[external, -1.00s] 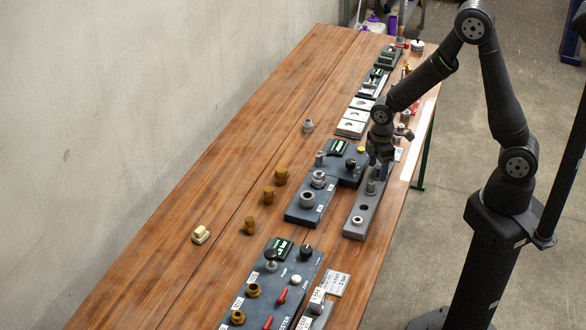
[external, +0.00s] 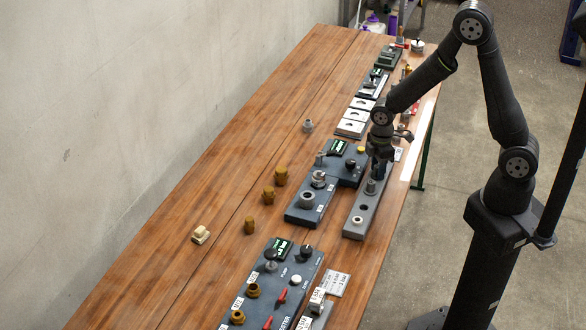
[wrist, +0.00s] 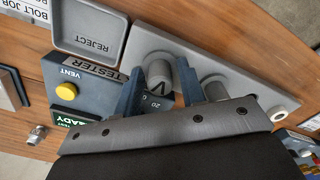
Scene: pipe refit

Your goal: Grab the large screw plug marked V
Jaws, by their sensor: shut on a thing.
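The large screw plug marked V (wrist: 158,75) is a grey cylinder with a dark V on its side, between my gripper's blue-grey fingers in the wrist view. My gripper (wrist: 160,92) is shut on it. In the external view my gripper (external: 379,170) points down over the grey rack (external: 354,228), at its far half.
A dark tester block with a yellow vent button (wrist: 66,91) sits beside the rack. A grey reject tray (wrist: 88,30) is close by. Several brass plugs (external: 268,195) stand on the open wood to the left. A second tester panel (external: 262,285) lies nearer the front.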

